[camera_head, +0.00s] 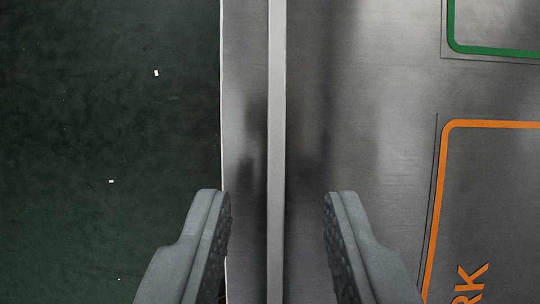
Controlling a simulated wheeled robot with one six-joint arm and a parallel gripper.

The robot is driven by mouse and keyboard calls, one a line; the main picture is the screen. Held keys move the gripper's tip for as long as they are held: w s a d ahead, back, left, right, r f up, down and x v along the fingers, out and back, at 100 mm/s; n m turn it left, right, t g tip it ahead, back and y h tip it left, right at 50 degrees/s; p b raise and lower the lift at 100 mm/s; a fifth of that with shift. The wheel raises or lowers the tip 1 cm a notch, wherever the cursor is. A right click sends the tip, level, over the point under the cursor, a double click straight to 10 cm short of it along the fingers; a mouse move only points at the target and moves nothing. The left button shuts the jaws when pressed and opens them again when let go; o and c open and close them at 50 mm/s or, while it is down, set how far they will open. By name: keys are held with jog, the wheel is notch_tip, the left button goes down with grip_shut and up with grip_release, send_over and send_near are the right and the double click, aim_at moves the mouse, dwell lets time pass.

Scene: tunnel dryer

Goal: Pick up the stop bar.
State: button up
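My gripper (276,200) is open, with its two dark grey, ridged fingers reaching in from the bottom of the view. A long, narrow, pale grey strip (276,90) runs straight up the picture between the fingers and passes out at the top and bottom edges. Neither finger touches it; a gap shows on both sides. I cannot tell whether this strip is the stop bar or a fixed raised edge of the metal surface. No other bar shows.
The strip lies on a brushed metal surface (345,100), whose left edge drops to a dark green floor (110,120) with small white specks. At right are a green-outlined panel (490,49) and an orange-outlined panel (490,124) with partial lettering "RK".

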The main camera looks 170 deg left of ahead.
jog(key=x, duration=0.2)
jog(key=shift+w+f, duration=0.15)
jog(key=shift+f, duration=0.1)
grip_shut()
jog(key=shift+r, duration=0.15)
